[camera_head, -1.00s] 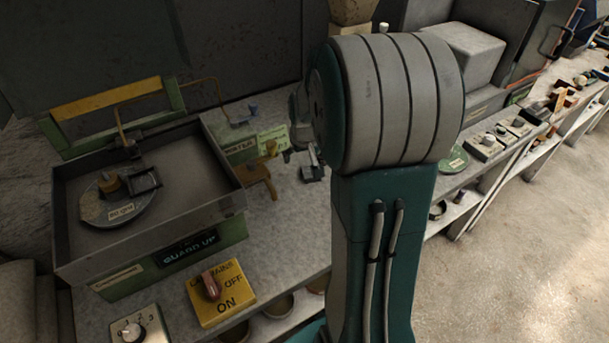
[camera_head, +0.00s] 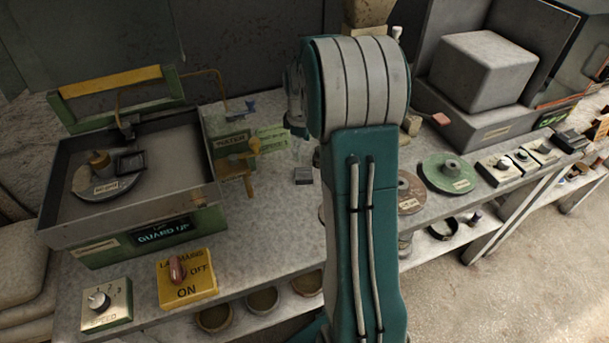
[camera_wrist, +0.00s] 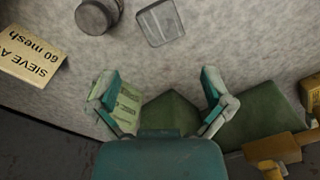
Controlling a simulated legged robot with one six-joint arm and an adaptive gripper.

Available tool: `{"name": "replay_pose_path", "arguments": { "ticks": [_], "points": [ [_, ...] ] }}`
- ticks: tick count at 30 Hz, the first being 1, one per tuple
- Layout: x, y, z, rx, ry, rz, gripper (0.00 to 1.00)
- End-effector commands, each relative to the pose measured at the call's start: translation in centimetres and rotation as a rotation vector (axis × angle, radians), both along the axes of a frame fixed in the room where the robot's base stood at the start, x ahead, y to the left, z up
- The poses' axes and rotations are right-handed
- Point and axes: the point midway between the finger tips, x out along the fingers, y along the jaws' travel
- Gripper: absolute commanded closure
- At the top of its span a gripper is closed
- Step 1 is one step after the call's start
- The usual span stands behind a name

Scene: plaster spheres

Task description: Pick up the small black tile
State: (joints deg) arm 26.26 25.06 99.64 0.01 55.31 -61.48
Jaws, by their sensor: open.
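A small dark grey square tile with a paler rim (camera_wrist: 161,22) lies flat on the bench at the top of the wrist view. In the head view my gripper is mostly hidden by my arm.
A round dark weight-like piece (camera_wrist: 98,15) and a sieve label (camera_wrist: 30,55) lie left of the tile. The yellow tap (camera_wrist: 275,148) and green water box are close by the gripper. A lap wheel in a tray (camera_head: 105,185) stands at left.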

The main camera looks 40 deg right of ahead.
Motion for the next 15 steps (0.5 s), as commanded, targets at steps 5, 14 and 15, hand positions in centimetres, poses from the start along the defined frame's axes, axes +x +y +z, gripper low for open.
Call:
{"name": "replay_pose_path", "arguments": {
  "ticks": [5, 14, 15],
  "points": [
    [-0.1, 0.1, -3.0, 0.0, 0.003, -0.001, 0.0],
    [-0.4, -0.2, -6.1, 0.001, 0.003, -0.003, 0.0],
    [-0.5, -0.3, -6.8, 0.001, 0.003, -0.003, 0.0]
  ]
}}
